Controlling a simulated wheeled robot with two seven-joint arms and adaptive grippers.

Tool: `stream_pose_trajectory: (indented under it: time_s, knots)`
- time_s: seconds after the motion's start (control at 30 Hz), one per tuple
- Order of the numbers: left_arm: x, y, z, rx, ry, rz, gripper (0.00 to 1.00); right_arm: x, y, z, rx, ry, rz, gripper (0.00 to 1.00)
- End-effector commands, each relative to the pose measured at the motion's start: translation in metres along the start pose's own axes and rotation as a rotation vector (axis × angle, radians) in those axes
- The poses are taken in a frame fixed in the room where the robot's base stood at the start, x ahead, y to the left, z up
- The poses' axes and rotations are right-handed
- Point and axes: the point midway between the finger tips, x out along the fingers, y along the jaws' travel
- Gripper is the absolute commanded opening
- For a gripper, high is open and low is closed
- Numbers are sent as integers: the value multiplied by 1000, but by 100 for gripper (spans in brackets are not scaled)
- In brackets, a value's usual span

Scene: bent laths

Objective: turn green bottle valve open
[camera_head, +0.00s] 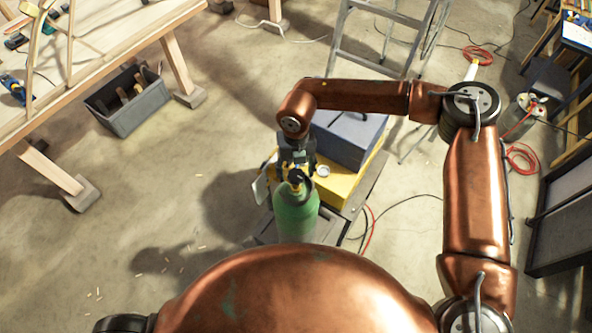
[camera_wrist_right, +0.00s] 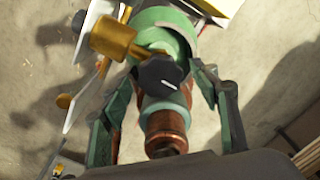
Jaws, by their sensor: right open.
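The green bottle (camera_head: 296,216) stands upright in front of a yellow and grey cart in the head view. Its dark valve knob (camera_wrist_right: 160,74) shows in the wrist view, with a brass fitting (camera_wrist_right: 114,38) beside it and the bottle's green body (camera_wrist_right: 168,28) behind. My right gripper (camera_head: 297,168) is above the bottle's top in the head view, pointing down. In the wrist view its two fingers stand apart on either side of the knob. Contact with the knob cannot be told. My left gripper is not in view.
A blue-grey box (camera_head: 348,136) sits on the yellow case (camera_head: 345,184) behind the bottle. A stepladder (camera_head: 385,35) stands further back. A wooden workbench (camera_head: 100,50) and a grey tool crate (camera_head: 130,101) are at the left. Red and black hoses lie at the right.

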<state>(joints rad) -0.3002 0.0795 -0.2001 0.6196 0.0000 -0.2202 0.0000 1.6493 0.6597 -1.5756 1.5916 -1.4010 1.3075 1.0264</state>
Motion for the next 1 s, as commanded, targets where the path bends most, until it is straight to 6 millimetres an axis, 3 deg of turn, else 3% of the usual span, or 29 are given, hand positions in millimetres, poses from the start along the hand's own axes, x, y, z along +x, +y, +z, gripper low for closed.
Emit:
stream_pose_trajectory:
  time_s: [0.27,0.87,1.0]
  knots:
    - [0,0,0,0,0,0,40,2,0,0,0,0,0,56]
    - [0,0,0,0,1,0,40,2,0,0,0,0,0,15]
    - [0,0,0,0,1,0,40,2,0,0,-4,0,0,14]
